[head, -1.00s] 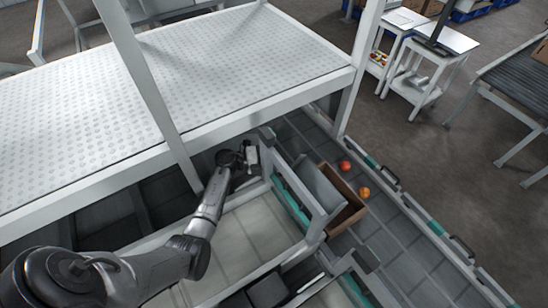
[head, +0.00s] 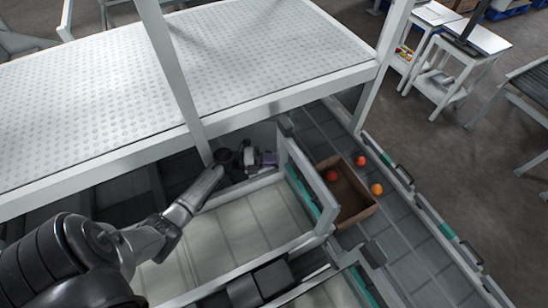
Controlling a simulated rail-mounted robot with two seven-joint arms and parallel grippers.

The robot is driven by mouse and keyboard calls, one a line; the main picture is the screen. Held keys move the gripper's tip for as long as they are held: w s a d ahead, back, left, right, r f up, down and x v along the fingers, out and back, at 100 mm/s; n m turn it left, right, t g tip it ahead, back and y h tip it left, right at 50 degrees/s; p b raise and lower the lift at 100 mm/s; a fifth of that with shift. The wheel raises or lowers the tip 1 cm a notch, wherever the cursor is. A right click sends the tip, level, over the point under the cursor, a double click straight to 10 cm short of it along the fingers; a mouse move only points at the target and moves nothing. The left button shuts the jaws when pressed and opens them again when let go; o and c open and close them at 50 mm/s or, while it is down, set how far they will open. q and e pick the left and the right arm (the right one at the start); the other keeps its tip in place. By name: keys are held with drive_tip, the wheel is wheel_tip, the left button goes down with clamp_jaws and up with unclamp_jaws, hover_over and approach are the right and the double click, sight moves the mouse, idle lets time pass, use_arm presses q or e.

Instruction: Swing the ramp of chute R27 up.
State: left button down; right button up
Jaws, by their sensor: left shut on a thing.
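The chute (head: 240,232) with the pale floor lies below the perforated table. Its ramp (head: 312,178) is a grey panel at the chute's right end, standing steeply beside the cardboard box. My left gripper (head: 266,159) is left of the ramp, at the chute's far side. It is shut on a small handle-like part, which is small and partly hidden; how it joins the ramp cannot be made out. No chute label is readable. My right gripper is not in view.
The open cardboard box (head: 352,212) stands on the grey conveyor (head: 405,235) with a red tomato (head: 332,176) inside. A red tomato (head: 361,160) and an orange one (head: 376,189) lie beside it. A white post (head: 175,80) rises behind my arm.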

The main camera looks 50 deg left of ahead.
use_arm(q)
drive_tip(key=shift+s+f, duration=0.25)
drive_tip(key=shift+f, duration=0.4)
drive_tip(key=c, duration=1.2)
unclamp_jaws()
drive_tip(key=shift+r, duration=0.15)
drive_tip(key=shift+a, duration=0.1)
drive_tip(key=shift+r, duration=0.1)
drive_tip(key=v, duration=1.3)
drive_tip(key=shift+s+a+r, duration=0.15)
drive_tip(key=shift+s+a, duration=0.05)
drive_tip(key=shift+s, duration=0.05)
